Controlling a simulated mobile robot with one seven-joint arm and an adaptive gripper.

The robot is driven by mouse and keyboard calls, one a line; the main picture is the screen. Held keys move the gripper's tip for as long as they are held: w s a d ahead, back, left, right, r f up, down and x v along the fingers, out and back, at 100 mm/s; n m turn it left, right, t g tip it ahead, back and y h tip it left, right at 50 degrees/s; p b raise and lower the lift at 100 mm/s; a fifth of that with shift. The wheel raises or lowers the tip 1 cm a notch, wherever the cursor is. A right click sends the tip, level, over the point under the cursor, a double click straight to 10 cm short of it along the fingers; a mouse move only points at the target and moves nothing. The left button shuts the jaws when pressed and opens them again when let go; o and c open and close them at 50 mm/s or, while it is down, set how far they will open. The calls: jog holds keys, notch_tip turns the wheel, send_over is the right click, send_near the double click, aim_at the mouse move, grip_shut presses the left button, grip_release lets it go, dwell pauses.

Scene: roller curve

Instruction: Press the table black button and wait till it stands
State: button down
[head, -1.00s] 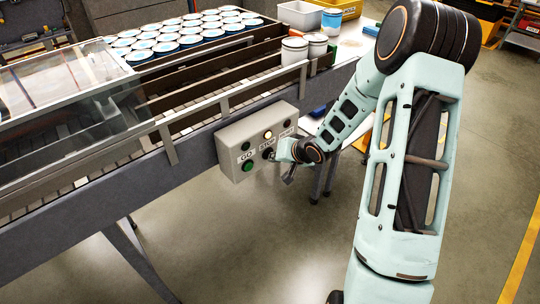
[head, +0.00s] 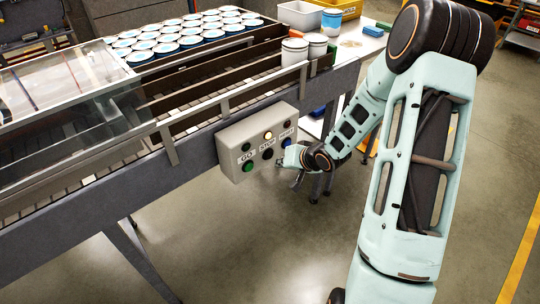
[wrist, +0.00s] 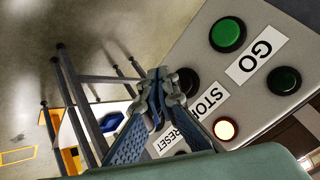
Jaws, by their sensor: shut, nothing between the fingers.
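A grey control box (head: 256,143) hangs on the side of the conveyor, with GO, STOP and RESET labels. The black button (head: 268,153) sits below the STOP label, between a green button (head: 247,166) and a blue one (head: 285,142). In the wrist view the box is upside down, and the black button (wrist: 187,82) shows just right of my fingertips. My gripper (wrist: 160,74) is shut and empty.
A yellow lamp (head: 268,135) above STOP is lit. The roller conveyor (head: 190,100) carries two pale canisters (head: 295,52) near its right end. Rows of blue-rimmed cans (head: 180,36) stand behind. Table legs (head: 320,180) are close behind my gripper; the floor in front is open.

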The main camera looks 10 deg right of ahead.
jog(key=shift+s+d+p, duration=0.2)
jog(key=shift+s+d, duration=0.25)
jog(key=shift+s, duration=0.35)
jog(key=shift+s+d+p, duration=0.15)
jog(key=shift+s+d, duration=0.3)
jog(key=shift+s, duration=0.35)
